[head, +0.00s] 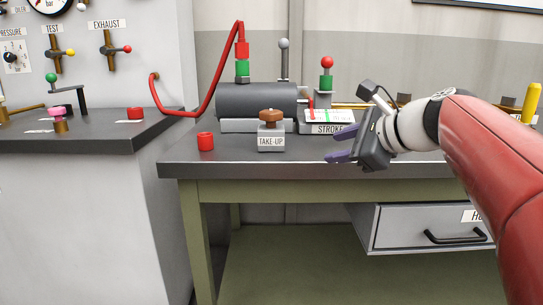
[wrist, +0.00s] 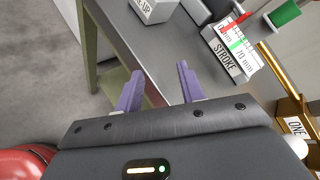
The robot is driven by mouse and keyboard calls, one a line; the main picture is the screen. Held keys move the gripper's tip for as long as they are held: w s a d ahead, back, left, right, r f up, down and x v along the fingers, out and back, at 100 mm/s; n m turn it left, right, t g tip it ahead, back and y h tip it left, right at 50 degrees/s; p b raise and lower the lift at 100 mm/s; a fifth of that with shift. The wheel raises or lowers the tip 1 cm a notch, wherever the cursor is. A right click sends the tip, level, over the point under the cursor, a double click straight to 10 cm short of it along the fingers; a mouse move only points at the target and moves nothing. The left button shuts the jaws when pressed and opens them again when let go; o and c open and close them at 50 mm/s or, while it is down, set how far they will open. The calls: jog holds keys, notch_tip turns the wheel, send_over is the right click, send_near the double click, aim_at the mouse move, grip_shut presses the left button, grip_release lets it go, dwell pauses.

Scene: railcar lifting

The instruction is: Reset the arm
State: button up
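My gripper (head: 341,157) is at the end of my red and white arm, in front of the bench's right half and near its front edge. In the wrist view my gripper (wrist: 158,82) has its two purple fingers well apart with nothing between them. In the head view the fingers point left, toward the grey TAKE-UP block (head: 271,141) with its brown knob. The fingers are apart from the block. The STROKE gauge (head: 329,117) stands behind my gripper, and in the wrist view it is at the upper right (wrist: 232,52).
A dark-topped bench (head: 230,168) carries a grey cylinder (head: 257,101) with a red hose (head: 187,114). A red cap (head: 205,141) sits at the bench's left. A grey drawer (head: 425,228) hangs below, partly pulled out. A valve panel counter (head: 80,141) stands left. Open floor shows below.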

jog(key=s+d+f+n+g+h+p, duration=0.1)
jog(key=s+f+n+g+h, duration=0.3)
jog(key=s+f+n, duration=1.6)
jog(key=s+d+f+h, duration=0.1)
jog(key=s+f+h, duration=0.2)
jog(key=f, duration=0.1)
jog(key=shift+s+f+g+h, duration=0.3)
jog(key=shift+s+f+g, duration=0.1)
